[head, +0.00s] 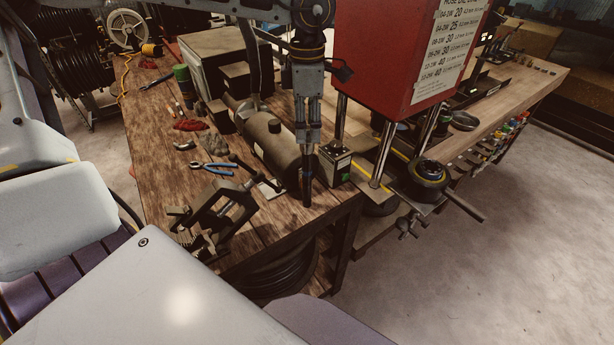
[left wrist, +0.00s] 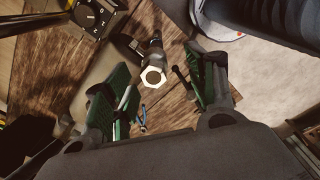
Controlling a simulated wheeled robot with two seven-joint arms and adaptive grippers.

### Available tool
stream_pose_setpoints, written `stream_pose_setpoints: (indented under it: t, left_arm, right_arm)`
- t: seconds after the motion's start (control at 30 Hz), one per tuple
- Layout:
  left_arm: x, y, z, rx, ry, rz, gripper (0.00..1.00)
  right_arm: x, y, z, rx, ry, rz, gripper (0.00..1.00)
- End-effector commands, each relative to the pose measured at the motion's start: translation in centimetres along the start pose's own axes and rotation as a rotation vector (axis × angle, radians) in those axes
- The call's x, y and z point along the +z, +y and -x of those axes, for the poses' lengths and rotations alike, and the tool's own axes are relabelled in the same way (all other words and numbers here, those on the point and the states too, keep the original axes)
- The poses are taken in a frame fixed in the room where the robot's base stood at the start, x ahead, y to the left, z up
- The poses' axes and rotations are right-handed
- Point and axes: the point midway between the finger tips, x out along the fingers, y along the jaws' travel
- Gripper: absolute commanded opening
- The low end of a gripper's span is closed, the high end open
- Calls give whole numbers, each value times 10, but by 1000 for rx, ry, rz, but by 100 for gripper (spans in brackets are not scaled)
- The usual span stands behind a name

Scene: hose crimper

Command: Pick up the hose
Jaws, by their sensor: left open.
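My left gripper (head: 307,195) points straight down over the front edge of the wooden bench, seen edge-on in the head view. In the left wrist view its green-padded fingers (left wrist: 158,92) are spread apart with nothing gripped. Beyond and between them lies a short dark piece with a pale hexagonal end (left wrist: 153,77); it may be the hose or its fitting, but I cannot tell for sure. In the head view a small pale and dark piece (head: 270,188) lies on the bench just left of the fingers. My right gripper is not in view.
A dark vise (head: 215,220) stands at the bench's near corner. Blue-handled pliers (head: 213,168) lie behind it. A dark cylindrical tank (head: 275,145) is close left of my gripper. A small control box (head: 337,165) and the red crimper (head: 385,55) stand close right.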

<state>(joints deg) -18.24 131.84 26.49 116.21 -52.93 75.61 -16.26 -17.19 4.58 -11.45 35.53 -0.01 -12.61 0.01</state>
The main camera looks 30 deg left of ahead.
Motion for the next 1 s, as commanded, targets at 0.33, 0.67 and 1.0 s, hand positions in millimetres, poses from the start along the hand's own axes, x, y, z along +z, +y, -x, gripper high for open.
stream_pose_setpoints:
  t: [0.33,0.67,1.0]
  left_arm:
    - [0,6,-22,-2,3,1,57]
    - [0,7,-49,-2,1,0,57]
    - [0,7,-51,0,0,0,57]
  right_arm:
    - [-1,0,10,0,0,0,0]
    - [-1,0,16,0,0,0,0]
    - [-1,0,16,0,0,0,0]
